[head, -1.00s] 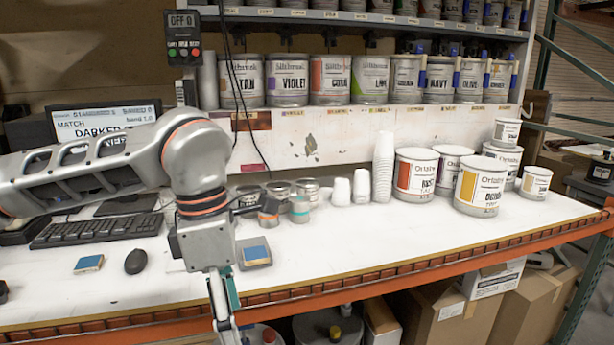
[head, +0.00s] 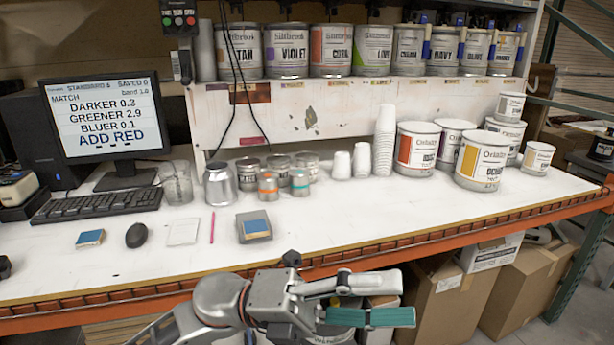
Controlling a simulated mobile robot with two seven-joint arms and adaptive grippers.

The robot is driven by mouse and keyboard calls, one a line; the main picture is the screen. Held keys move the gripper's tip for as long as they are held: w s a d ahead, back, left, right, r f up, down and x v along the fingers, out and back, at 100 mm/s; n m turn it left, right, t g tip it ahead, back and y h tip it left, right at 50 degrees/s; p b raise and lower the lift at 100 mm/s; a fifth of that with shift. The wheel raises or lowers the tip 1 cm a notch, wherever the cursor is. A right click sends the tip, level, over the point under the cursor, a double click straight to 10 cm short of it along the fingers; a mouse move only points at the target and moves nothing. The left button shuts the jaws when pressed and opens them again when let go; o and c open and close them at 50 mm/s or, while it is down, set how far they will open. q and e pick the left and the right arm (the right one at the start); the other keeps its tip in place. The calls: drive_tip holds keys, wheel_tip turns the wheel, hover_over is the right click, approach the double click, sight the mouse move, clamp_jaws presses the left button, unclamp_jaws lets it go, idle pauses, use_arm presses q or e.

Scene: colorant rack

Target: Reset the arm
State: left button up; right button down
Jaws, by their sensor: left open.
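My left arm is folded low at the front, below the table's front edge. Its gripper (head: 385,299) points right, with its fingers apart and nothing seen between them. One finger shows a teal pad. The gripper stands clear of the white worktable (head: 340,225) and of everything on it. My right gripper is not in view.
The monitor (head: 103,118) reads "ADD RED". Small cans, a metal jar (head: 221,183) and stacked white cups (head: 384,140) stand mid-table. Large paint cans (head: 484,160) stand at the right. The colorant rack (head: 330,50) is behind. The table's front middle is clear.

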use_arm(q)
drive_tip(key=w+a+f+n+t, duration=0.3)
drive_tip(key=w+n+t, duration=0.2)
drive_tip(key=n+t, duration=0.4)
drive_tip(key=w+a+f+n+t, duration=0.4)
drive_tip(key=w+n+t, duration=0.2)
drive_tip(key=n+t, duration=0.3)
drive_tip(key=w+a+f+n+t+y, duration=0.1)
drive_tip(key=a+f+n+t+y, duration=0.2)
drive_tip(key=a+f+n+y, duration=0.25)
drive_tip(key=w+a+f+n+t+y, duration=0.2)
drive_tip(key=a+f+n+y, duration=0.15)
drive_tip(key=f+n, duration=0.35)
drive_tip(key=s+a+f+n+g+y, duration=0.2)
drive_tip(key=s+a+f+y, duration=0.1)
drive_tip(key=f, duration=0.7)
drive_tip(key=s+a+f+n+g+y, duration=0.2)
drive_tip(key=s+a+f+n+y, duration=0.1)
drive_tip(key=s+a+f, duration=0.3)
drive_tip(key=s+a+f+n+g+y, duration=0.2)
drive_tip(key=s+f, duration=0.5)
drive_tip(key=f, duration=0.6)
drive_tip(key=a+n+y, duration=0.1)
drive_tip(key=a, duration=0.1)
drive_tip(key=shift+s+a+f, duration=0.25)
drive_tip(key=shift+a+f, duration=0.1)
drive_tip(key=shift+a, duration=0.05)
